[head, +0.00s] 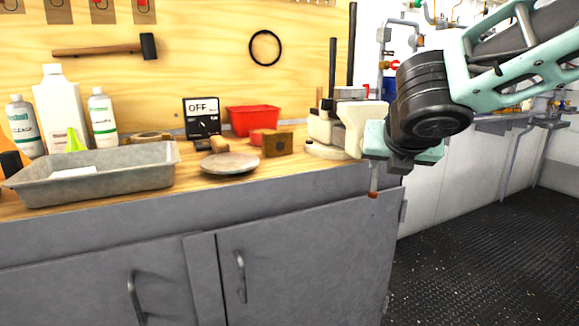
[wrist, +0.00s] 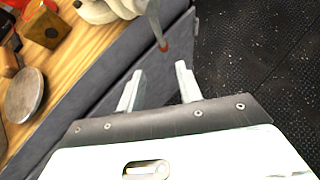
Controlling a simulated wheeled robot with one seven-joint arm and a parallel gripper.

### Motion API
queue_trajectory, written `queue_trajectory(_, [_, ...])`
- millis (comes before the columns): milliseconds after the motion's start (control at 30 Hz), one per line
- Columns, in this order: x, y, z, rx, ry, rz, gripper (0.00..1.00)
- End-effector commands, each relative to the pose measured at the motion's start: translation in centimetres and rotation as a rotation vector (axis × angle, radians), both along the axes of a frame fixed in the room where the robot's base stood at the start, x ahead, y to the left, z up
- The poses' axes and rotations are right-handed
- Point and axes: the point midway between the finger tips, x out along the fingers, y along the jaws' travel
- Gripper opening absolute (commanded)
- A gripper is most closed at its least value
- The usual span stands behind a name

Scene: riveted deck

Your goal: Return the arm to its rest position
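My gripper (wrist: 159,68) is open in the wrist view, with two pale fingers apart and nothing between them. Its fingertips point toward the bench's right end, just short of a hanging bar with a reddish tip (wrist: 163,47). In the head view my arm reaches in from the upper right, and my pale green hand hangs beside the cream vise (head: 352,118) at the bench corner. The fingers are not clearly visible there. The bar's reddish tip (head: 373,194) shows below the hand. I cannot tell whether the hand touches the vise.
The wooden bench top (head: 290,172) holds a grey metal tray (head: 120,183), white bottles, a meter (head: 202,117), a red bin (head: 252,120), a wooden block (head: 277,144) and a round metal disc (head: 230,163). Open dark floor (head: 470,250) lies to the right of the grey cabinet (head: 310,250).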

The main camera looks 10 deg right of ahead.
Motion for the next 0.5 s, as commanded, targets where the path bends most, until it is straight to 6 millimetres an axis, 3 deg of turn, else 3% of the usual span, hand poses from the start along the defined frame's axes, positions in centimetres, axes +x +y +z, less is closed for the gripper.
queue_trajectory(167, [-4.9,2.6,-5.4,0.37,0.11,-0.305,0.35])
queue_trajectory(300, [-11.1,5.1,-10.4,0.707,0.226,-0.725,0.35])
queue_trajectory(500, [-18.9,7.7,-14.8,0.978,0.315,-1.316,0.35])
